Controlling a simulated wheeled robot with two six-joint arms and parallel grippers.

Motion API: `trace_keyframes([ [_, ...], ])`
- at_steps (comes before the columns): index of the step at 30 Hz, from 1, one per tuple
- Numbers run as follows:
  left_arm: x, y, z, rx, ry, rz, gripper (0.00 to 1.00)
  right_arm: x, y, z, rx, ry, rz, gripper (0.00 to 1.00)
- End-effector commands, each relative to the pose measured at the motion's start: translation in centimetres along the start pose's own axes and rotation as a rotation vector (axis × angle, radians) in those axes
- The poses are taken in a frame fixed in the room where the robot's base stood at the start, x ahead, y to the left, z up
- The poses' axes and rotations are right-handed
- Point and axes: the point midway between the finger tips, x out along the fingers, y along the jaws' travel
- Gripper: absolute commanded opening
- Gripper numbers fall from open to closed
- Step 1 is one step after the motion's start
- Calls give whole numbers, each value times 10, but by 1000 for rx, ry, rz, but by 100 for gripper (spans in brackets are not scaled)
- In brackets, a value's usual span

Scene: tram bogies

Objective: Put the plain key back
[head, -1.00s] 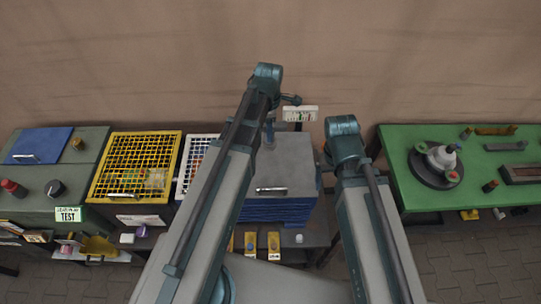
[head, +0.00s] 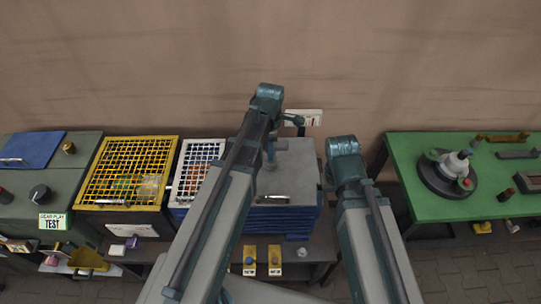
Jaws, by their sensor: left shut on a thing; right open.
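My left gripper (head: 269,160) points down over the grey top (head: 298,155) of the blue drawer cabinet (head: 290,222). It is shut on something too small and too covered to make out. I cannot pick out the plain key in this view. My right gripper (head: 328,181) is open, beside the cabinet's right edge and largely hidden by its own wrist. Yellow labelled blocks (head: 274,260) stand on the low shelf in front of the cabinet.
A yellow mesh-lidded box (head: 126,172) and a white mesh-lidded box (head: 196,168) stand left of the cabinet. A grey test bench (head: 88,160) is further left. A green table (head: 412,158) with a round fixture (head: 447,186) is at the right. A small white board (head: 305,117) is behind.

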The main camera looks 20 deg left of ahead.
Motion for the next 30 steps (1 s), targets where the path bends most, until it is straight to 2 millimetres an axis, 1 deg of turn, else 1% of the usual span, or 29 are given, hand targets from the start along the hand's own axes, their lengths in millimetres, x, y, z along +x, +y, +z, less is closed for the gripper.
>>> trace_keyframes([
  [1,13,0,0,0,0,0,0,13,-1,-1,0,0,0,88],
  [3,18,0,0,0,0,0,0,18,-2,-1,1,0,0,88],
  [11,16,0,0,0,0,0,0,16,-2,-1,1,0,0,88],
  [16,21,0,0,0,0,0,0,21,-2,-1,1,0,0,88],
  [17,20,0,0,0,0,0,53,20,-2,-1,1,0,0,88],
  [21,19,0,0,0,0,0,78,19,-2,-1,1,0,0,88],
  [22,19,0,0,0,0,0,79,19,-2,-1,1,0,0,88],
  [30,19,0,0,0,0,0,79,19,-2,-1,1,0,0,88],
])
